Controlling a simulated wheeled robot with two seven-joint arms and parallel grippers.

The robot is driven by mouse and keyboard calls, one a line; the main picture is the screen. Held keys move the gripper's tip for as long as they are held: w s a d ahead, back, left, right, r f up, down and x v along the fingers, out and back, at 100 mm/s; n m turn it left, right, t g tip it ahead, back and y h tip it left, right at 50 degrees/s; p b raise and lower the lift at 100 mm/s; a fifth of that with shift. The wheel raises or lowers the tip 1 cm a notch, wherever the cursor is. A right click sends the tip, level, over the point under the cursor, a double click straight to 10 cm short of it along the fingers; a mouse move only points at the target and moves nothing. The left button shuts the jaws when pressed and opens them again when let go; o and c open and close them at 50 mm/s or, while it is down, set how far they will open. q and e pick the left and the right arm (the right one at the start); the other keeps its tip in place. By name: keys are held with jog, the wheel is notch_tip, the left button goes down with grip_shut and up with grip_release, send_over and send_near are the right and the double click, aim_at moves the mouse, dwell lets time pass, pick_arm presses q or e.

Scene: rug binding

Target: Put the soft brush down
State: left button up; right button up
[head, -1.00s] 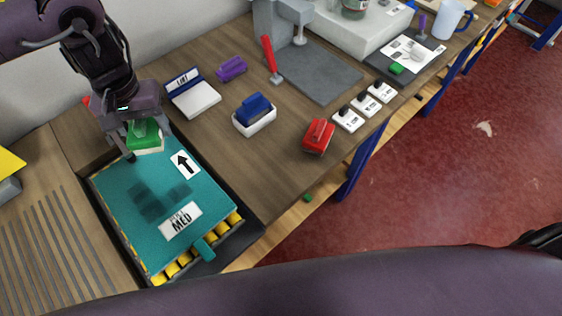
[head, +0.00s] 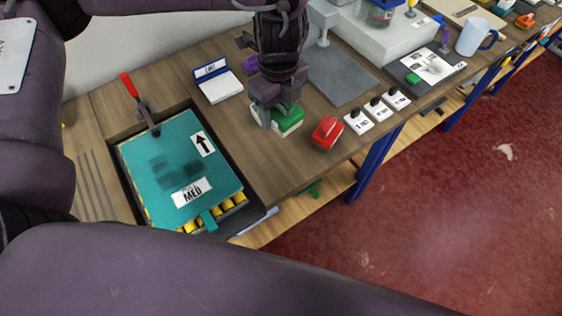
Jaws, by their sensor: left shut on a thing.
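My left gripper (head: 272,120) is shut on the soft brush (head: 288,118), a green-backed block with a pale underside. It is over the wooden bench (head: 265,170), left of the red stapler-like thing (head: 327,132). I cannot tell whether the brush touches the bench or something below it. The gripper hides the spot where a blue block in a white holder showed earlier. My right gripper is not in view.
The teal rug piece (head: 165,150) marked MED lies in a tray at the left, with a red-handled clamp (head: 130,86) behind. White labelled switches (head: 358,122) line the front edge. The bench front is clear.

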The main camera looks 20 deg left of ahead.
pick_arm(q)
jog(key=shift+d+r+m, duration=0.1)
jog(key=shift+d+m, duration=0.1)
jog(key=shift+m, duration=0.3)
jog(key=shift+s+f, duration=0.1)
jog(key=shift+f, duration=0.1)
jog(key=b, duration=0.1)
send_over(281, 165)
jog(key=shift+m, duration=0.3)
notch_tip(281, 165, down, 15)
jog(key=shift+s+r, duration=0.1)
jog(key=shift+s, duration=0.05)
notch_tip(281, 165, down, 5)
jog(key=shift+r+b, duration=0.15)
jog(key=shift+b, duration=0.7)
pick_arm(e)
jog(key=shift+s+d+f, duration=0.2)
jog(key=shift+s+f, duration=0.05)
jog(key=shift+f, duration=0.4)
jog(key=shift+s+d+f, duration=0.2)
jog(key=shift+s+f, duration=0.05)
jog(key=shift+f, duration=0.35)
